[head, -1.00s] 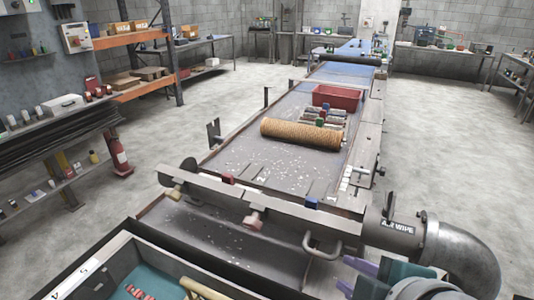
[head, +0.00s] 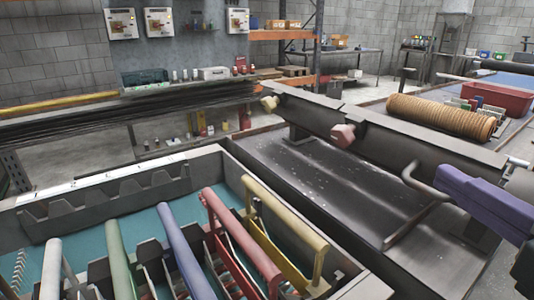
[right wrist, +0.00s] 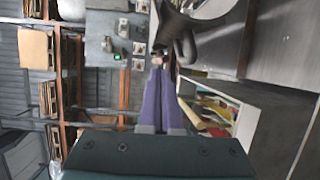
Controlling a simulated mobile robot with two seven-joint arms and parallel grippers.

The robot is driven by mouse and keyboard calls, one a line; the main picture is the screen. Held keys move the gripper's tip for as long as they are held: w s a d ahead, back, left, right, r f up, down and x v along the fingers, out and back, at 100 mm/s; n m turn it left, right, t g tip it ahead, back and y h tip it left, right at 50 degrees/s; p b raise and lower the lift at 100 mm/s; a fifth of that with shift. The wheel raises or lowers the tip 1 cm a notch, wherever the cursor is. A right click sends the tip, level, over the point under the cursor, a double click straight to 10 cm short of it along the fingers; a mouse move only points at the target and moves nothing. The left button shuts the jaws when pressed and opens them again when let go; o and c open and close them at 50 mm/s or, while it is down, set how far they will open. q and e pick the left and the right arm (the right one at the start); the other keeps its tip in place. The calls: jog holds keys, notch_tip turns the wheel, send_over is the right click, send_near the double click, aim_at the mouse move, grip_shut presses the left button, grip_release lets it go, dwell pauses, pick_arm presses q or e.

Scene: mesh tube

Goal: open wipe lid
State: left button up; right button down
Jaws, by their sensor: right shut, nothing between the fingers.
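The air wipe is a long grey beam (head: 385,140) across the conveyor in the head view, with two pinkish and tan knobs along its near side. A curved metal handle (head: 424,186) sticks out of its near side toward the right end. My right gripper (head: 444,176) has purple fingers, shut and empty, with the tips close beside the handle; I cannot tell whether they touch it. In the right wrist view, the shut fingers (right wrist: 160,72) point toward dark, blurred metal parts. My left gripper is not in view.
An open bin (head: 70,195) with a teal floor and several coloured-handled tools stands in front, below the beam. A tan mesh roll (head: 440,116) and a red crate (head: 497,98) lie on the conveyor beyond. A wall bench with stacked dark strips stands at left.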

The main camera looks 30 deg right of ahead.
aim_at(410, 149)
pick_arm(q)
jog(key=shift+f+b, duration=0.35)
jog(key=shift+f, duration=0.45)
pick_arm(e)
jog(key=shift+w+d+n+t+y, duration=0.35)
jog(key=shift+w+d+n, duration=0.2)
jog(key=shift+w+n, duration=0.6)
jog(key=shift+w+d+n+t+y, duration=0.3)
jog(key=shift+w+d+n, duration=0.35)
jog(key=shift+w, duration=0.9)
jog(key=shift+w+d+n+t+y, duration=0.3)
jog(key=shift+w+d+n, duration=0.2)
jog(key=shift+w+n, duration=0.65)
jog(key=shift+w+m, duration=0.15)
jog(key=shift+m, duration=0.1)
